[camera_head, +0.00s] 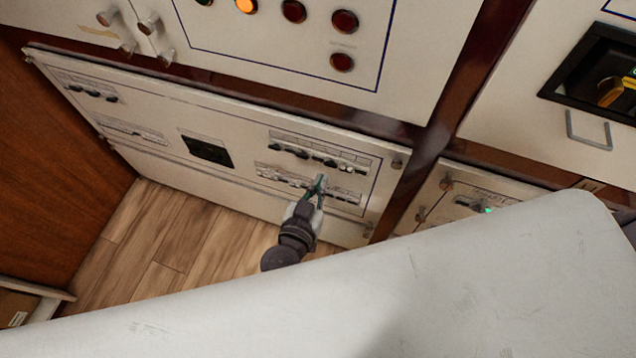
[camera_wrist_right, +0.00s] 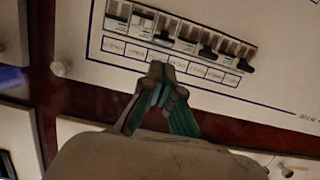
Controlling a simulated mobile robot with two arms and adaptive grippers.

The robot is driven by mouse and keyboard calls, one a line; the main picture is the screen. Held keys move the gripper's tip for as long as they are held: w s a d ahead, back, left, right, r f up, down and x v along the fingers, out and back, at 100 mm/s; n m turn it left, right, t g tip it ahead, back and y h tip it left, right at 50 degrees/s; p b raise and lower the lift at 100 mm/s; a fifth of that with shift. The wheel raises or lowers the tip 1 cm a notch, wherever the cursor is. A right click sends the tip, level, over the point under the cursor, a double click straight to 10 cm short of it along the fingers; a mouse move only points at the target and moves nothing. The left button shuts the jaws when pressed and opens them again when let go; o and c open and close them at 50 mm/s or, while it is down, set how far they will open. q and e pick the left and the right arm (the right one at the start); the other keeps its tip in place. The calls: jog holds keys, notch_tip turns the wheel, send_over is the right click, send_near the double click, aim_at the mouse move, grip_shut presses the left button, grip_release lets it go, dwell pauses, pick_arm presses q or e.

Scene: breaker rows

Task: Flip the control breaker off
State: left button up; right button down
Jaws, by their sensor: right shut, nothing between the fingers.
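A cream breaker panel (camera_head: 230,115) has small breakers in rows, with an upper right row (camera_head: 315,157) and a lower right row (camera_head: 300,182). My right gripper (camera_head: 318,183) is at the lower right row, its fingers together and empty. In the right wrist view a row of breakers (camera_wrist_right: 185,38) with dark toggles has labels under it, too blurred to read, so I cannot tell which is the control breaker. There my right fingertips (camera_wrist_right: 158,72) are just below the labels, overlapping the label strip; contact with a toggle is not visible. My left gripper is out of view.
Another panel above carries indicator lamps (camera_head: 293,11). A smaller panel (camera_head: 470,200) with a green light is at the right. A large pale surface (camera_head: 400,290) covers the lower foreground. Wooden floor (camera_head: 165,235) is clear at the lower left.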

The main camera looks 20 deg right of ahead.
aim_at(334, 155)
jog(key=x, duration=0.7)
jog(key=shift+s, duration=0.1)
